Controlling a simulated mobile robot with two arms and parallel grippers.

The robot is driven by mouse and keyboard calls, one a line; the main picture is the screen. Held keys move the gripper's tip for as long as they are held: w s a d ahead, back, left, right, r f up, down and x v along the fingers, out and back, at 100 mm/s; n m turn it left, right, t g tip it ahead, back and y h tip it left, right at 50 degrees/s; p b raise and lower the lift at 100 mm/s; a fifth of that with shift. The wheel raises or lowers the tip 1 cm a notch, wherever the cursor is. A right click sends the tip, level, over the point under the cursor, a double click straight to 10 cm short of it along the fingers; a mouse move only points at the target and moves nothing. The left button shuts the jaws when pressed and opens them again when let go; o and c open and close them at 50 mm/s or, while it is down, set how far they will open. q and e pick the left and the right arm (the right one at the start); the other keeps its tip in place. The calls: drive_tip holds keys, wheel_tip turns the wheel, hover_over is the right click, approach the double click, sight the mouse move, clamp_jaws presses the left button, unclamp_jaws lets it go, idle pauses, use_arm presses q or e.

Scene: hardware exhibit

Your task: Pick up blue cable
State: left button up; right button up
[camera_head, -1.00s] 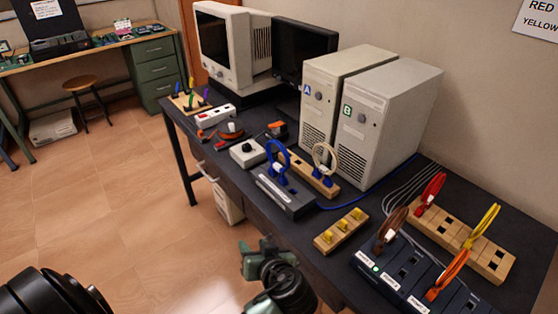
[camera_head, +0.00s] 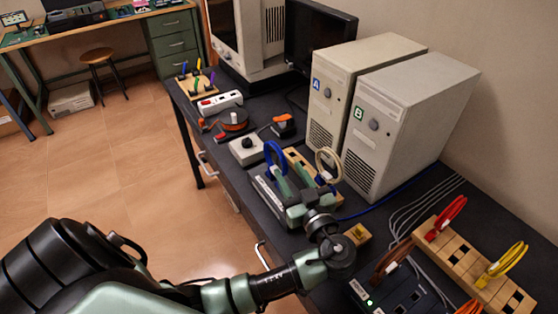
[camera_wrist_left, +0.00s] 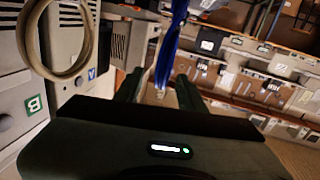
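The blue cable (camera_head: 267,154) is an upright loop above the dark grey block (camera_head: 266,192) on the dark table in the head view. In the left wrist view the blue cable (camera_wrist_left: 169,50) shows edge-on as a strip, between the lines of the two fingers. My left gripper (camera_head: 293,176) is open and its fingers point at the loop; I cannot tell whether they touch it. The wrist view shows the left gripper (camera_wrist_left: 158,86) with its fingers apart. The lower loop and part of the block are hidden behind the gripper. My right gripper is out of view.
A cream cable loop (camera_head: 319,163) stands close to the right of my fingers. Computer towers A (camera_head: 318,125) and B (camera_head: 385,140) stand behind. A white switch box (camera_head: 246,150) lies to the left. Red (camera_head: 452,208) and yellow (camera_head: 512,258) cables stand at the right.

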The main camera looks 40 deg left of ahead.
sight(285, 166)
use_arm(q)
drive_tip(key=shift+x, duration=0.8)
drive_tip(key=shift+a+r+p, duration=0.2)
drive_tip(key=shift+a+p, duration=0.15)
drive_tip(key=shift+p, duration=0.1)
drive_tip(key=p+x, duration=0.1)
drive_tip(key=x, duration=0.2)
drive_tip(key=shift+w+a+p, duration=0.2)
drive_tip(key=shift+w+p, duration=0.1)
drive_tip(key=shift+p, duration=0.1)
drive_tip(key=shift+w+a+f, duration=0.25)
drive_tip(key=shift+a, duration=0.1)
clamp_jaws()
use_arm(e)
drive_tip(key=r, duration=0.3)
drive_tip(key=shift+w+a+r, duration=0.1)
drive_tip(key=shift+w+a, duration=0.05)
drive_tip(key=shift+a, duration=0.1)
